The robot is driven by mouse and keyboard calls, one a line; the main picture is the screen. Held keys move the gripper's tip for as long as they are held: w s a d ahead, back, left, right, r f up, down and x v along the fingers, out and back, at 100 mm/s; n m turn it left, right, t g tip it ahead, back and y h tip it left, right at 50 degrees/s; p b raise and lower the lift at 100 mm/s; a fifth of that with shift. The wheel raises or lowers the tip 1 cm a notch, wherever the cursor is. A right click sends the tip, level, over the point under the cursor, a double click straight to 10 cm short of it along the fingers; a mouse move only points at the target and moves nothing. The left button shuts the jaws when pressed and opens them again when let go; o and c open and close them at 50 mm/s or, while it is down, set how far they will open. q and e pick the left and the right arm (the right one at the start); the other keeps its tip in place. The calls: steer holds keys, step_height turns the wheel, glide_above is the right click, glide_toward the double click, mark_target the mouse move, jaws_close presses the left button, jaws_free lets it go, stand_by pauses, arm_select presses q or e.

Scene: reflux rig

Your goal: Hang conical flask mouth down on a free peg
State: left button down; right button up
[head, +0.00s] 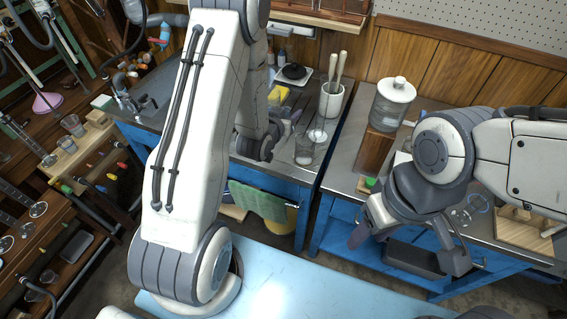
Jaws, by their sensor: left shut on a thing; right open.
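My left gripper (287,128) is over the sink-side bench at the back, partly hidden behind my own arm. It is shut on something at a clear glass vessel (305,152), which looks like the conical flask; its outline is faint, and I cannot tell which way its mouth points. My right gripper (408,248) is open and empty, pointing down in front of the right bench. A wooden block with short pegs (522,232) lies on the right bench at the right edge; I cannot tell which pegs are free.
A white crock with brushes (331,101) and a yellow sponge (278,94) stand near my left gripper. A lidded glass jar (391,104) stands on a wooden stand on the right bench (345,165). Round glassware (478,203) lies near my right arm. A gap separates the benches.

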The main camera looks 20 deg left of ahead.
arm_select(q)
steer(key=w+f+b, duration=0.1)
steer(key=f, duration=0.3)
steer(key=a+f+b, duration=0.1)
steer(key=f+b, duration=0.1)
steer(key=f, duration=0.2)
steer(key=w+a+f+b, duration=0.1)
steer(key=f, duration=0.3)
steer(key=shift+w+a+f+b, duration=0.15)
steer(key=shift+w+b, duration=0.2)
arm_select(e)
step_height(320, 180, down, 7)
arm_select(q)
steer(key=shift+f, duration=0.1)
steer(key=shift+c, duration=1.8)
jaws_free()
arm_select(e)
steer(key=shift+r, duration=0.1)
arm_select(q)
steer(key=v, duration=0.9)
steer(key=shift+s+r, duration=0.3)
steer(key=s+r+p, duration=0.1)
steer(key=p, duration=0.3)
steer(key=shift+s+a, duration=0.1)
steer(key=shift+s, duration=0.05)
steer(key=shift+s+p, duration=0.45)
steer(key=shift+p, duration=0.35)
arm_select(e)
steer(key=shift+r, duration=2.8)
